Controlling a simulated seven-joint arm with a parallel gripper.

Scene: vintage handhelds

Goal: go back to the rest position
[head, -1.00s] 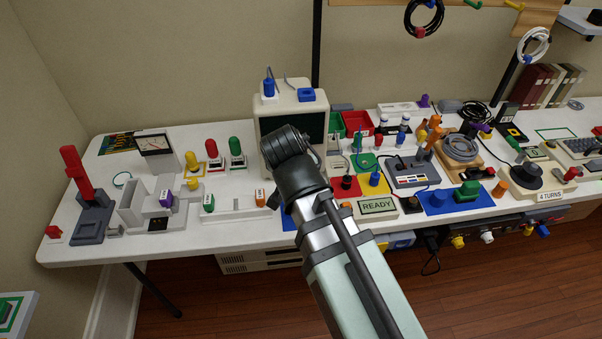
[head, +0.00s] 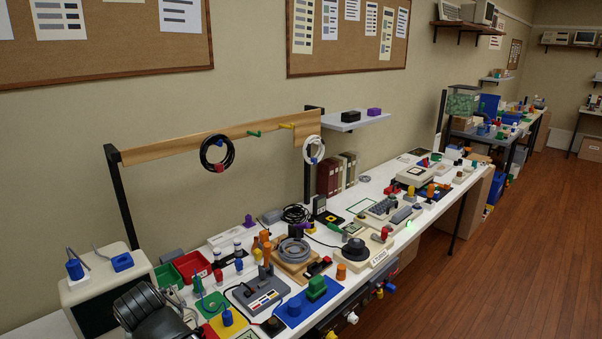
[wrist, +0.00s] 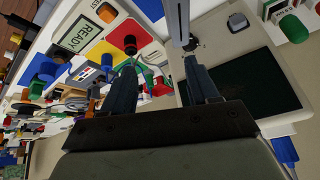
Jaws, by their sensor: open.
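My gripper (wrist: 162,68) shows in the wrist view with its two dark fingers spread apart and nothing held between them. It is above the workbench, near the beige monitor with a dark screen (wrist: 250,82). The gripper itself is out of the head view; only a dark part of my arm shows at the lower left, in front of the same beige monitor (head: 82,290). How high the fingers are above the bench is hard to tell.
The READY display (wrist: 80,33) and coloured pads lie beside the fingers in the wrist view. A cable rail (head: 200,145) stands behind.

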